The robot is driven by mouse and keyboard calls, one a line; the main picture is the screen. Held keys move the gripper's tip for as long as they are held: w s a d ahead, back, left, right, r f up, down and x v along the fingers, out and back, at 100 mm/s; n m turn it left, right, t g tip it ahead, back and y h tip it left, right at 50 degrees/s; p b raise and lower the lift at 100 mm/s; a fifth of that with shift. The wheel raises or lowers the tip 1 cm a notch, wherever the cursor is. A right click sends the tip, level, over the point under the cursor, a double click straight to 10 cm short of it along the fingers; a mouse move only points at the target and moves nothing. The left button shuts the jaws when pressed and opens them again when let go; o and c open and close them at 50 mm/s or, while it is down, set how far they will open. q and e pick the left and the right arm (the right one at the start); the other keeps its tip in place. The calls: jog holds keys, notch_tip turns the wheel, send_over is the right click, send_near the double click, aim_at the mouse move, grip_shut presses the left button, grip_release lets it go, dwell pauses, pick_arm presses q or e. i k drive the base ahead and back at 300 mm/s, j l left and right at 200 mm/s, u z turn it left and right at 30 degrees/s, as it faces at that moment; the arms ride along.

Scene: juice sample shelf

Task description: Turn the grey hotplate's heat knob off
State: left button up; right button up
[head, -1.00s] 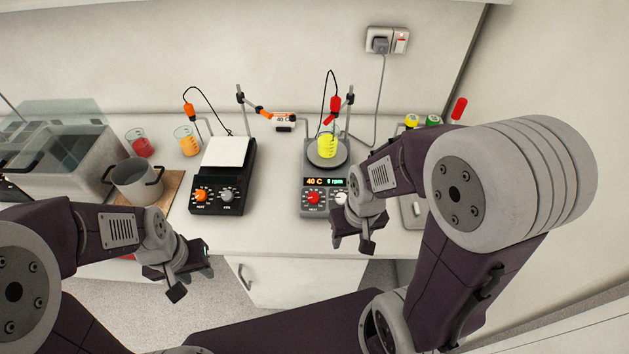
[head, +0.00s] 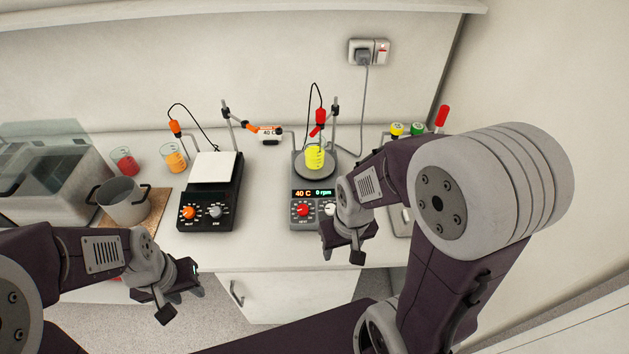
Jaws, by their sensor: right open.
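The grey hotplate (head: 314,179) stands right of centre on the white bench. A beaker of yellow liquid (head: 315,158) sits on its plate, and its display (head: 313,193) reads 40 C and 0 rpm. Its red heat knob (head: 303,210) is in plain sight at the front left of the panel. A white knob (head: 330,208) beside it is partly hidden by my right arm. My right gripper (head: 343,254) is open and empty, in front of the hotplate and a little right of the red knob, not touching it. My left gripper (head: 180,301) looks open and empty, low at the left.
A black hotplate (head: 238,193) with an orange knob (head: 188,212) stands to the left. Beakers of red (head: 124,161) and orange (head: 173,158) liquid and a pot (head: 124,202) are further left. Metal stands with probes and cables rise behind the hotplates. Bench between the hotplates is clear.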

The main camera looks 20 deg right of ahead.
aim_at(303, 210)
jog(key=l+u, duration=0.35)
jog(key=k+l+u, duration=0.1)
jog(key=u, duration=0.3)
jog(key=k+l+u, duration=0.1)
jog(key=l+u, duration=0.25)
jog(key=j, duration=0.1)
